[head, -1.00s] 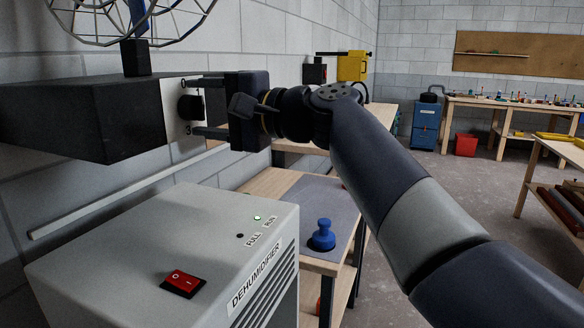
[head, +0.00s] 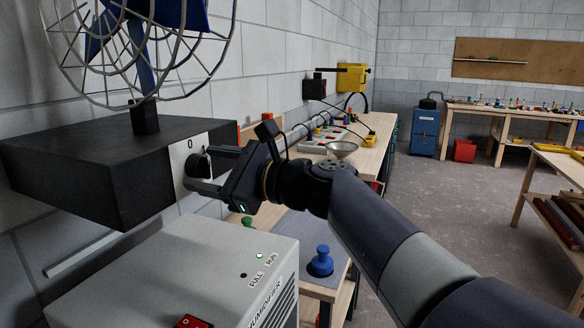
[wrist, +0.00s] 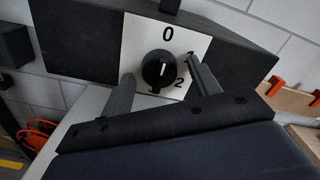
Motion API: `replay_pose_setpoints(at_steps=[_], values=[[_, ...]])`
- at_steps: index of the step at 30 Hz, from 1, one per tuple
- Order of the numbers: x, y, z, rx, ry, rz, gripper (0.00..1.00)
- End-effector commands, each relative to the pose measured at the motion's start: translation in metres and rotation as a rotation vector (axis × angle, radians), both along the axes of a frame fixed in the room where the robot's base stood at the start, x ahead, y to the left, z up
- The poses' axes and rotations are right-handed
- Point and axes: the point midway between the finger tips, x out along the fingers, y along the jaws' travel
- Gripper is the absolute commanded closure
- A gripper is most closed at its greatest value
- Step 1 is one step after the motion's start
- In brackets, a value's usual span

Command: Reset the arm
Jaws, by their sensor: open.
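My gripper (head: 205,172) is open and empty in the head view, at the end of my bent arm. Its two fingers point left toward the black knob (head: 198,165) on the white dial plate of the dark fan box (head: 95,160). In the wrist view the knob (wrist: 160,69) shows beyond and between the two open fingers (wrist: 160,85). Its white mark points up toward the 0. I cannot tell from the head view how far the fingertips are from the plate.
A grey dehumidifier (head: 180,270) with a red switch stands just below my gripper. A caged blue fan (head: 140,45) rises above the box. Open floor is at right.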

Motion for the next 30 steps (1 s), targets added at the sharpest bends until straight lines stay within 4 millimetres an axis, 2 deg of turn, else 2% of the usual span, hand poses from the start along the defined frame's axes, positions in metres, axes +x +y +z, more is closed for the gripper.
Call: replay_pose_setpoints(at_steps=[6,12,30], values=[[-0.0002,0.0003,0.0036,0.073,0.181,0.0,0.42],[-0.0004,0.0004,0.0014,0.116,0.284,0.0,0.42],[-0.0013,-0.0019,-0.0021,0.119,0.308,-0.004,0.42]])
